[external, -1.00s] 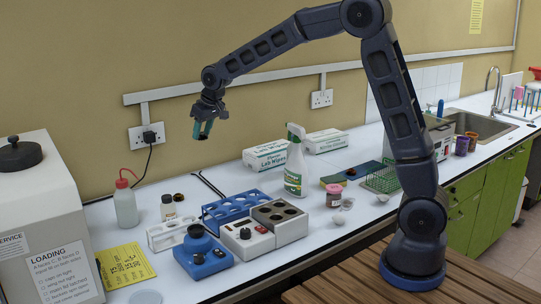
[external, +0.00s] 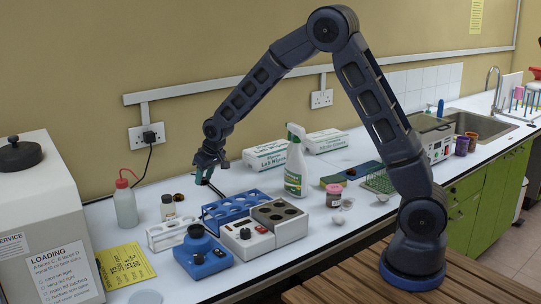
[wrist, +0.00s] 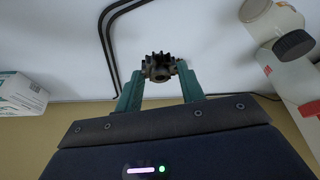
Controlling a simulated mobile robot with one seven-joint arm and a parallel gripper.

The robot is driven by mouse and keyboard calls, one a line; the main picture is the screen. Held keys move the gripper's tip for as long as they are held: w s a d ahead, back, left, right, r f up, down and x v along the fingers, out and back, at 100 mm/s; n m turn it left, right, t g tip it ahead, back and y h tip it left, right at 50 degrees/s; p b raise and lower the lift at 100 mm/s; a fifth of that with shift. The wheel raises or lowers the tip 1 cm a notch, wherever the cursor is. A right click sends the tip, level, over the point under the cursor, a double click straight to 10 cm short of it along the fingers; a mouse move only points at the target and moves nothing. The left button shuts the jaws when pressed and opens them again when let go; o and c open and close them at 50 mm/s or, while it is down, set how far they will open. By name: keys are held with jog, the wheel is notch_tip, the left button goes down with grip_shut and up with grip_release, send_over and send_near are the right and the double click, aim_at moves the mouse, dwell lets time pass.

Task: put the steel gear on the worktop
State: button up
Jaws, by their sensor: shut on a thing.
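My gripper (external: 203,176) is low over the back of the white worktop (external: 325,232), behind the blue rack. In the wrist view its two green fingers (wrist: 160,80) are closed on a small dark toothed gear (wrist: 158,66), held at the fingertips. The worktop (wrist: 205,30) shows beyond the gear in that view. I cannot tell whether the gear touches it. In the external view the gear is too small and covered to make out clearly.
A black cable (wrist: 107,45) lies close by. A small capped bottle (external: 168,207) and a wash bottle (external: 126,205) stand to the left. The blue rack (external: 232,211) is in front. Boxes (external: 266,155) and a spray bottle (external: 296,165) stand to the right.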

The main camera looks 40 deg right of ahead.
jog(key=shift+f, duration=4.3)
jog(key=o, duration=1.1)
jog(key=shift+f, duration=0.15)
jog(key=shift+c, duration=0.2)
jog(key=v, duration=1.2)
jog(key=shift+r, duration=0.25)
jog(key=s+d+r+m, duration=0.2)
jog(key=s+d+r, duration=1.4)
jog(key=d+r, duration=0.25)
jog(key=s+d+r, duration=0.1)
jog(key=s+d, duration=0.4)
jog(key=s, duration=0.6)
jog(key=s+d+r+m+h, duration=0.1)
jog(key=s+d, duration=0.4)
jog(key=s, duration=0.6)
jog(key=shift+s+d+m, duration=0.3)
jog(key=shift+d, duration=0.05)
